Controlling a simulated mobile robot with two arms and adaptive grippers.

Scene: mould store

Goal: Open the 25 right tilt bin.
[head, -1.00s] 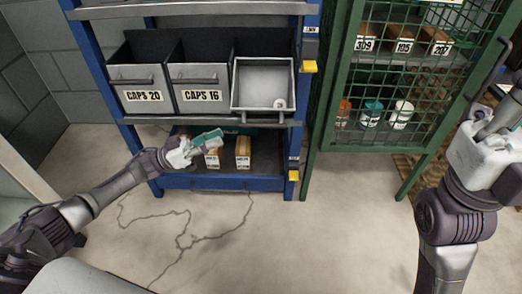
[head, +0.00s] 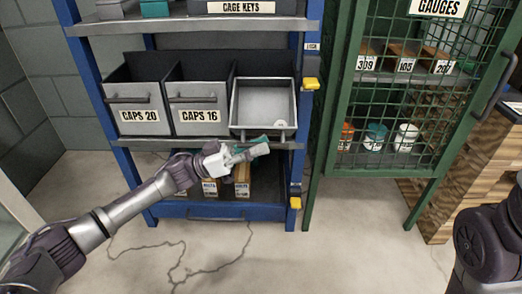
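The right-hand bin (head: 263,98) of the row, beside CAPS 20 (head: 139,100) and CAPS 16 (head: 199,100), is tilted forward and its pale inside shows. A small round white thing (head: 281,124) lies in it near the front. No 25 label shows; its front face is hidden. My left gripper (head: 258,148) is just below this bin's front edge, in front of the shelf edge. Its teal-tipped fingers overlap, so I cannot tell whether they are open. My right gripper is out of view.
Below, the lower shelf holds labelled boxes (head: 242,188). Yellow catches (head: 311,83) sit on the blue right post. A green mesh GAUGES cage (head: 385,110) stands at right. The floor in front is clear.

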